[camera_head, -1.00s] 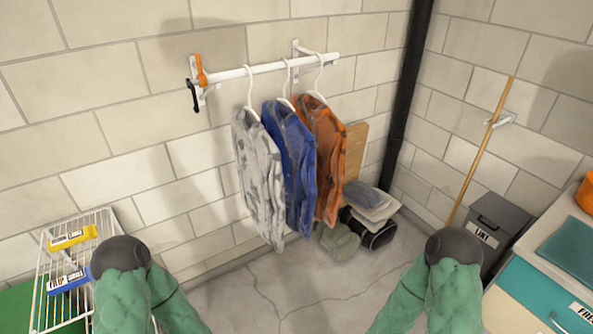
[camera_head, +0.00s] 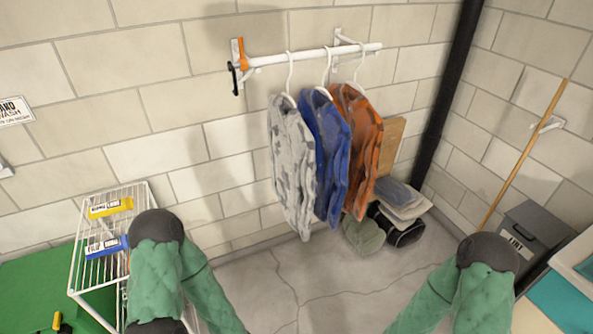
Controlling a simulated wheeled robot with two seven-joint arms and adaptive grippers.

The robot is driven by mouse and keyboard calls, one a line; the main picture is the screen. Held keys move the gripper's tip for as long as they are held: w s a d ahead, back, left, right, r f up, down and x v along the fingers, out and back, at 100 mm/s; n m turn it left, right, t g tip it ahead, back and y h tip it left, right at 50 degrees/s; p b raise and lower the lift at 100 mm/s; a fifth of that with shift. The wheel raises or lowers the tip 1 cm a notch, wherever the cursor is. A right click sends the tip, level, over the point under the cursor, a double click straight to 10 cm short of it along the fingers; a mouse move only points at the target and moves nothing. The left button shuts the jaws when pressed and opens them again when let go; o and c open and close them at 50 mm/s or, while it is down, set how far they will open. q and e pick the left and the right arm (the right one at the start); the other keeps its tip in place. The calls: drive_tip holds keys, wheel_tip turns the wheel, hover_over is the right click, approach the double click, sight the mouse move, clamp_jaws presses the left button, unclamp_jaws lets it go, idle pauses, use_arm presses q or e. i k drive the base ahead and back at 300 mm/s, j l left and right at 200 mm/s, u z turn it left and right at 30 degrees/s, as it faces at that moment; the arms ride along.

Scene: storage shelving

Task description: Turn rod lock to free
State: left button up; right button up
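A white rod (camera_head: 310,55) is mounted on the brick wall and carries three hangers. At its left end is a bracket with an upright orange lever (camera_head: 241,53). A black hook-shaped handle (camera_head: 233,78) hangs down just left of and below the lever. Their exact lock marking is too small to read. On the rod hang a white-grey patterned shirt (camera_head: 291,165), a blue shirt (camera_head: 327,155) and an orange shirt (camera_head: 360,150). Only my bent green-sleeved arms show, low at left and right and well apart from the rod. Neither gripper is in view.
A white wire rack (camera_head: 150,195) at left holds yellow (camera_head: 110,207) and blue (camera_head: 107,246) labelled items. A grey lint bin (camera_head: 530,238) and broom handle (camera_head: 525,150) stand right. The middle floor is clear.

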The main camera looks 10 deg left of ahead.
sight(243, 61)
drive_tip(key=i+j, duration=0.25)
drive_tip(key=j, duration=0.15)
drive_tip(key=i+j, duration=0.55)
drive_tip(key=j, duration=0.25)
